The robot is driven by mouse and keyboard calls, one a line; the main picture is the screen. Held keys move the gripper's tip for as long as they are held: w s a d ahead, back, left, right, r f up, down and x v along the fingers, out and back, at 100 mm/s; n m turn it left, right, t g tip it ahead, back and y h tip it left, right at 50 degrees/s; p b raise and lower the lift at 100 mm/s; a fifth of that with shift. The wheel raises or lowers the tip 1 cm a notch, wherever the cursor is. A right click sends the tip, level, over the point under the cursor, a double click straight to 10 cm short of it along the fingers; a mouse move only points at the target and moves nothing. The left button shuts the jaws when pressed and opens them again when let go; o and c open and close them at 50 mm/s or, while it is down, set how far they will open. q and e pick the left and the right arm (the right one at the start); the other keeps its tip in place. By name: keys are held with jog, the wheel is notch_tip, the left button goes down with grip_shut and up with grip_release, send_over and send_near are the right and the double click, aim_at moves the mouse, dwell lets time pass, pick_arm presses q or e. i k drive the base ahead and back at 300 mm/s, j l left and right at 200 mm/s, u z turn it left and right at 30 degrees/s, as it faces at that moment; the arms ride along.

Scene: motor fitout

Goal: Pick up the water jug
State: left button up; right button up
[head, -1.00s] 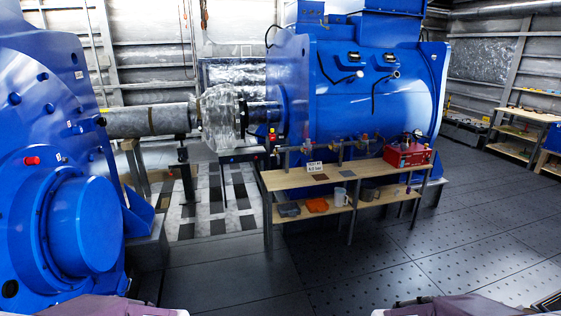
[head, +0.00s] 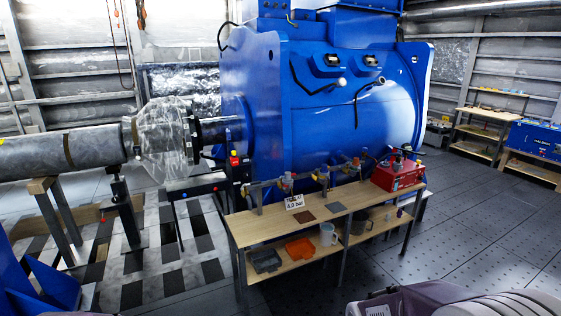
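A pale jug-like vessel with a handle (head: 327,235) stands upright on the lower shelf of the wooden workbench (head: 248,230) in the head view; it looks like the water jug, but it is small in the picture. A grey pot-like vessel (head: 362,224) is on the same shelf to its right, partly in shadow. Neither of my grippers shows. Parts of my own body show at the bottom edge, well short of the bench.
An orange item (head: 300,248) and a grey bin (head: 265,261) lie left of the jug. A red box (head: 398,175) and a sign (head: 295,202) are on the bench top. The blue motor (head: 330,120) stands behind. The floor at right (head: 450,215) is clear.

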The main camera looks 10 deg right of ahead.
aim_at(327, 229)
jog(key=i+l+z, duration=0.2)
jog(key=i+z, duration=0.65)
jog(key=i, duration=0.2)
jog(key=i+j+z, duration=0.1)
jog(key=i+z, duration=0.35)
jog(key=i+l+u, duration=0.2)
jog(key=i+u, duration=0.25)
jog(key=i+l+u, duration=0.9)
jog(key=i+l, duration=0.05)
jog(key=i, duration=0.05)
